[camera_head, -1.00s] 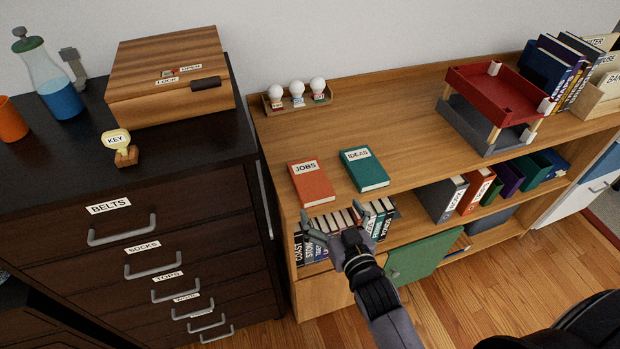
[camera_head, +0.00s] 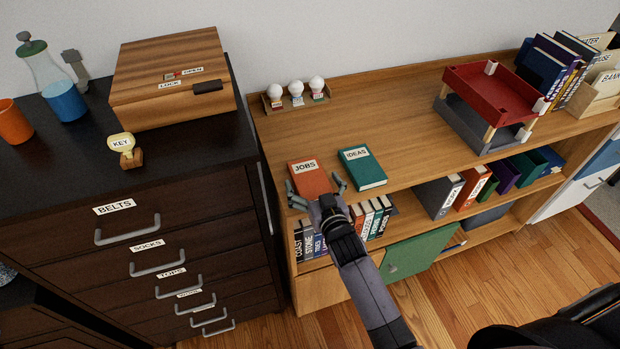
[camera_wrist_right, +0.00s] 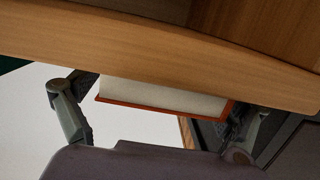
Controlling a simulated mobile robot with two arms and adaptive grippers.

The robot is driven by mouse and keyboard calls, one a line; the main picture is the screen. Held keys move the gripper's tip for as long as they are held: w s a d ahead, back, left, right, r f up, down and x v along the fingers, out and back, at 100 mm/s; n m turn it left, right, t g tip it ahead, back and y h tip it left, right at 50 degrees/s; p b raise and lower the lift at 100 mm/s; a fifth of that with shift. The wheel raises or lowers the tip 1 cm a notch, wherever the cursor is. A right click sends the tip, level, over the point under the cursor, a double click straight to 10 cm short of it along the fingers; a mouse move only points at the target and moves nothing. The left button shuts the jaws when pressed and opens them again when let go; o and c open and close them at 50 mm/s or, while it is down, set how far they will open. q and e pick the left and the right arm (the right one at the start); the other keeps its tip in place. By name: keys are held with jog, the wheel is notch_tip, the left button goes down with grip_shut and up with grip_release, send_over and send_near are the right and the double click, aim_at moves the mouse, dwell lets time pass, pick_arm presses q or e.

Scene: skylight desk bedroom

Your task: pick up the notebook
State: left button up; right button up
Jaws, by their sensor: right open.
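Two notebooks lie flat near the front edge of the wooden shelf unit's top. The orange one (camera_head: 308,177) is labelled JOBS, and the green one (camera_head: 364,170) to its right is labelled IDEAS. My right gripper (camera_head: 316,190) is open at the front end of the orange notebook, its fingers spread to either side. In the right wrist view the orange notebook's pale page edge (camera_wrist_right: 165,95) shows between the two fingers (camera_wrist_right: 160,125), with no clear grip on it. The gripper hides part of the notebook's front. My left gripper is not in view.
The shelf top (camera_head: 400,110) is clear behind the notebooks, up to a bulb tray (camera_head: 298,104). A red letter tray (camera_head: 490,88) stands right. Upright books (camera_head: 310,242) fill the shelf below. A dark dresser (camera_head: 60,165) stands close on the left.

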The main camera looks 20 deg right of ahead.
jog(key=c, duration=1.4)
